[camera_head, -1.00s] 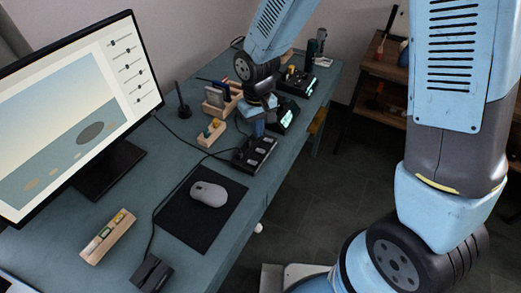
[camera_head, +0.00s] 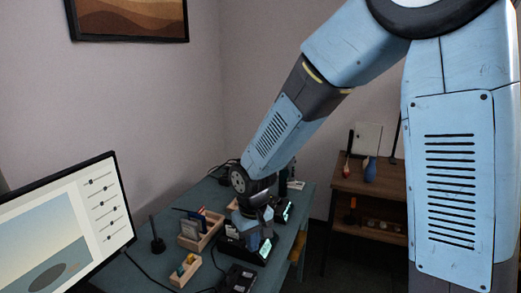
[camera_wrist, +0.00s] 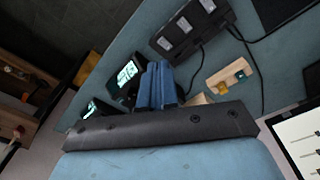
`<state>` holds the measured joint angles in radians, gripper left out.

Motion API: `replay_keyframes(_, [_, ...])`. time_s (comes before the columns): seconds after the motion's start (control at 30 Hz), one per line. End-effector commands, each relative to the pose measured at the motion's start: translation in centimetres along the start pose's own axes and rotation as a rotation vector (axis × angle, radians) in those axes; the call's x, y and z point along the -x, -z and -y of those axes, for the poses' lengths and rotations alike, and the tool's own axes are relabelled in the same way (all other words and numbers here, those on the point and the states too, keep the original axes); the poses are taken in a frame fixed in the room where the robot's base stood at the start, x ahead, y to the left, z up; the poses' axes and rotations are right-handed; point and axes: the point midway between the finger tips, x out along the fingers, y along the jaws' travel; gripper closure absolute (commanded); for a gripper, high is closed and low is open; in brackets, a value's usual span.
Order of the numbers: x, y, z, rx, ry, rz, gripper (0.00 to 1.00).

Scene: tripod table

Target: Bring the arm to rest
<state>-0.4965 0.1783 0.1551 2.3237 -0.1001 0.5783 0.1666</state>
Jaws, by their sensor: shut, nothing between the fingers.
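My gripper (camera_head: 254,240) hangs at the end of my arm, above the far part of the blue-grey desk (camera_head: 205,262). Its blue fingers also show in the wrist view (camera_wrist: 157,85), closed together with nothing between them. I cannot tell the exact height above the desk. My arm reaches from the upper right down to the desk, bent at the wrist.
A wooden organiser (camera_head: 203,230) and a small wooden block with coloured pieces (camera_head: 186,270) stand left of my gripper. A black slotted charger (camera_wrist: 190,30) lies near it. A monitor (camera_head: 70,235) stands at left. A wooden shelf (camera_head: 370,190) stands beyond the desk at right.

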Motion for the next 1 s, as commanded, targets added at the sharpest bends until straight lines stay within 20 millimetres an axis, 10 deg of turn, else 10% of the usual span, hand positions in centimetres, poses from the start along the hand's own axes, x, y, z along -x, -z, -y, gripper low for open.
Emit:
replay_keyframes(0.5, [12.8,-6.5,-10.4,-0.236,-0.059,-0.168,1.00])
replay_keyframes(1.0, [21.2,-17.0,-15.2,-0.450,-0.110,-0.324,1.00])
